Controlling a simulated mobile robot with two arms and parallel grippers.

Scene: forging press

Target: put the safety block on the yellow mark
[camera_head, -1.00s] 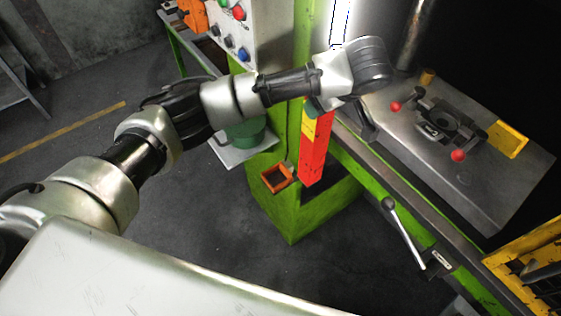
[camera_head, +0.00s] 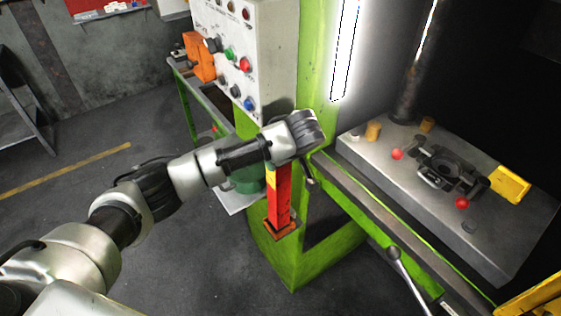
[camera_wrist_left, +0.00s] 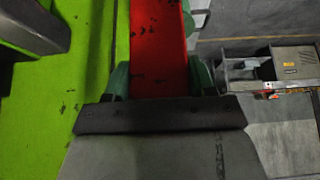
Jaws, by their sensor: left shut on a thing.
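The safety block (camera_head: 279,198) is a long red bar with a yellow band near its top. It hangs upright below my left gripper (camera_head: 281,160), which is shut on its upper end. In the left wrist view the red block (camera_wrist_left: 159,45) lies between the two greenish fingers of the left gripper (camera_wrist_left: 160,80). Its lower end overlaps an orange square holder (camera_head: 281,231) on the press's green side; I cannot tell whether it is inside. A yellow patch (camera_head: 511,185), seemingly the yellow mark, shows on the grey press bed. My right gripper is not in view.
The press bed (camera_head: 490,245) carries a dark die (camera_head: 450,170), red knobs (camera_head: 397,154) and small brass-coloured pieces (camera_head: 373,131). A control panel (camera_head: 240,50) stands behind my left arm. A lever (camera_head: 395,254) sticks out in front of the bed. The green frame post (camera_head: 314,70) stands beside the gripper.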

